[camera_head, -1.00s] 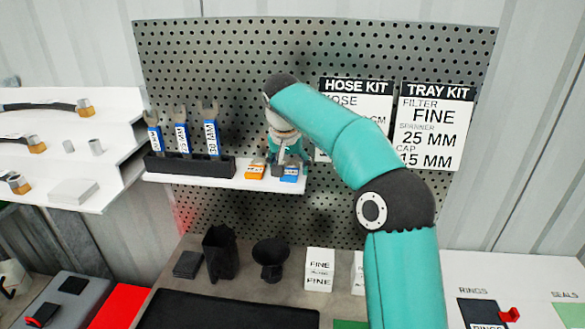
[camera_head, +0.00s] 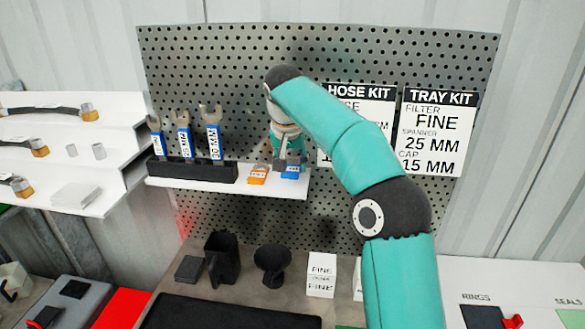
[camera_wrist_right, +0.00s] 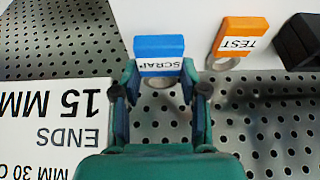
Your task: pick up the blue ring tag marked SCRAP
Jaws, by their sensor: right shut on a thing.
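The blue ring tag (camera_wrist_right: 159,48) has a white label reading SCRAP, upside down in the right wrist view. In the head view the blue tag (camera_head: 291,173) is at the right end of the white shelf. My right gripper (camera_wrist_right: 161,90) is shut on the blue tag, with a finger at each side of it. The tag's metal ring is partly visible below its label. In the head view my right gripper (camera_head: 289,160) reaches down over the tag. Whether the tag still touches the shelf I cannot tell. My left gripper is not in view.
An orange tag marked TEST (camera_wrist_right: 238,37) lies close beside the blue one. A black rack (camera_head: 192,169) holds blue-handled spanners on the same white shelf (camera_head: 215,184). The perforated board (camera_head: 240,90) stands behind, with HOSE KIT and TRAY KIT signs (camera_head: 438,130).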

